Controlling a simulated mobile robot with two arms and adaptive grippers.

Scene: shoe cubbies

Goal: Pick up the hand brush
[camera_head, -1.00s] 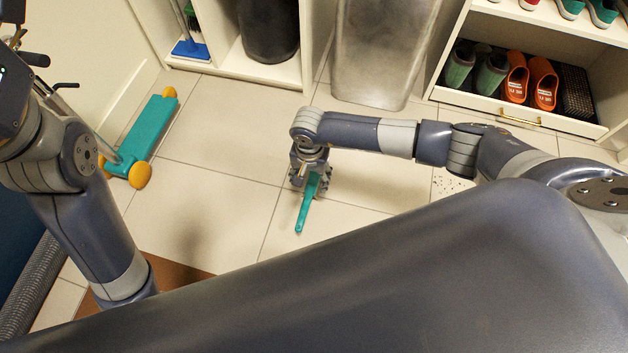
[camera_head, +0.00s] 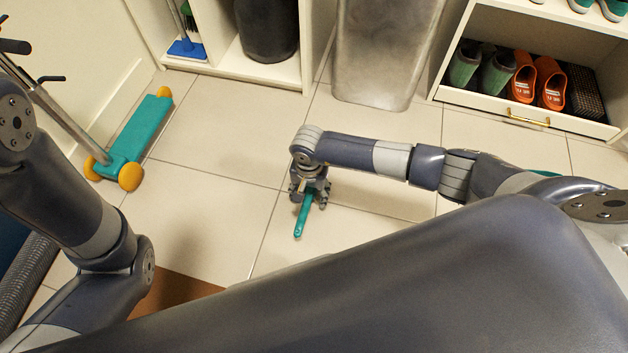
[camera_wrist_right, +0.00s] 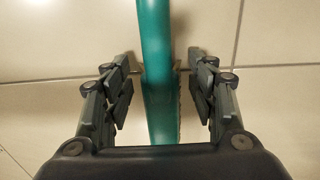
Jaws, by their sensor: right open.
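The hand brush, a teal bar with a long handle, lies on the tiled floor; its handle (camera_head: 301,220) sticks out from under my right gripper (camera_head: 310,192) in the head view. In the right wrist view the brush (camera_wrist_right: 158,75) runs lengthwise between the fingers of the right gripper (camera_wrist_right: 160,90). The fingers stand apart on both sides of it, with gaps, not touching it. The brush's far end is partly hidden by the gripper. My left arm shows at the left, but its gripper is out of view.
A teal scooter (camera_head: 134,137) with yellow wheels stands at the left. A shoe cubby (camera_head: 530,114) with orange and green shoes is at the upper right. A metal bin (camera_head: 378,55) stands at the back. A brown mat (camera_head: 178,292) lies front left. Floor around the brush is clear.

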